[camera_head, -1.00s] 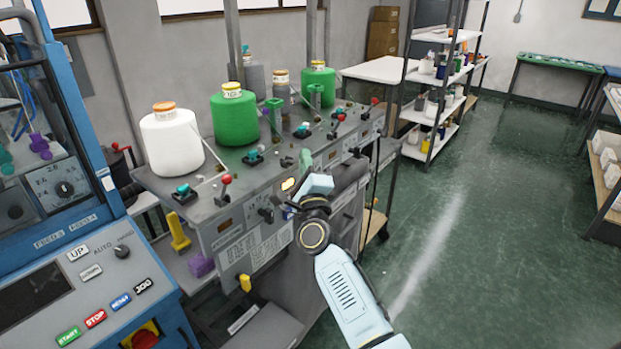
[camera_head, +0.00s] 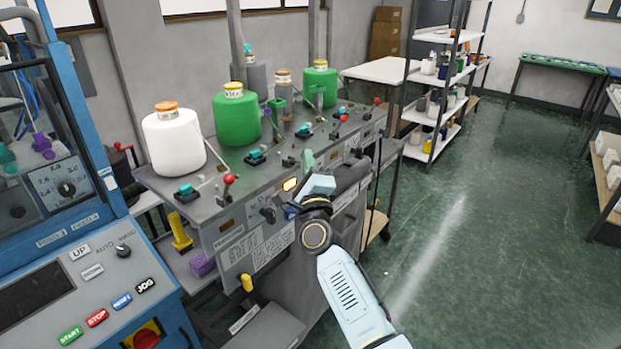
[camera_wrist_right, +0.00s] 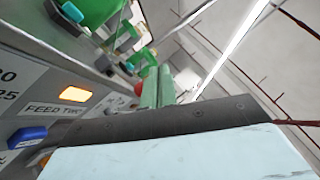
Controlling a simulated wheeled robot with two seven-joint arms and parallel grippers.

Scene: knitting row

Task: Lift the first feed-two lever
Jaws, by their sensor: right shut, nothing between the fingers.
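My right gripper (camera_head: 307,158) is beside the front of the grey machine, its pale arm coming up from the lower right. In the right wrist view its green fingers (camera_wrist_right: 157,88) are together and empty. A "FEED TWO" label (camera_wrist_right: 52,109) is on the panel left of the fingers, with a lit orange lamp (camera_wrist_right: 74,94) above it and a blue part (camera_wrist_right: 27,135) below it. A red ball (camera_wrist_right: 139,88) shows partly behind the fingers. Red-knobbed levers stand along the machine, the nearest at its front left (camera_head: 229,179). I cannot tell which is the first feed-two lever.
A white cone (camera_head: 173,142) and green cones (camera_head: 236,118) stand on the machine top. A blue control cabinet (camera_head: 130,290) is at the left. White-shelved racks (camera_head: 440,110) stand behind. The green floor (camera_head: 480,220) at the right is clear.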

